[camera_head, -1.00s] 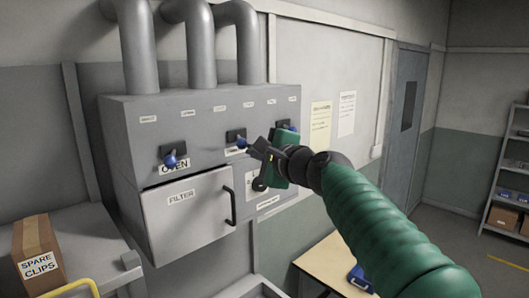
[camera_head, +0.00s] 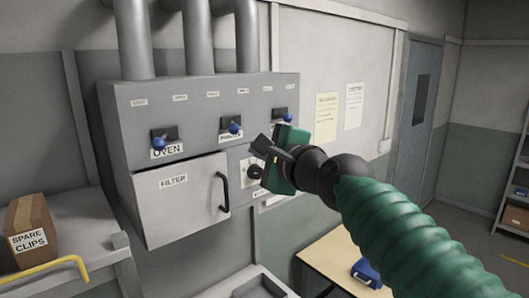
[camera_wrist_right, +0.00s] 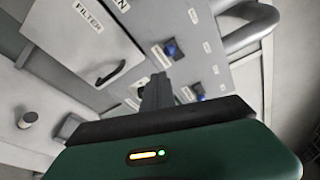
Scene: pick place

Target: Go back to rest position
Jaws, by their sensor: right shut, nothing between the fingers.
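My right gripper (camera_head: 268,148) is shut and empty. In the head view it is in front of the right part of a grey wall cabinet (camera_head: 205,108), below the right blue-tipped handle (camera_head: 289,117). In the right wrist view the gripper's dark fingers (camera_wrist_right: 156,92) point toward the cabinet, tilted in the picture, and I cannot tell if they touch it. The green right arm comes in from the lower right. My left gripper is not in view.
The cabinet's FILTER door (camera_head: 182,200) stands slightly out, with a black handle. A SPARE CLIPS box (camera_head: 29,232) and a yellow bar (camera_head: 45,267) are on the left ledge. A table (camera_head: 335,262) holds a blue item (camera_head: 366,271). A grey door (camera_head: 420,90) is at the back right.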

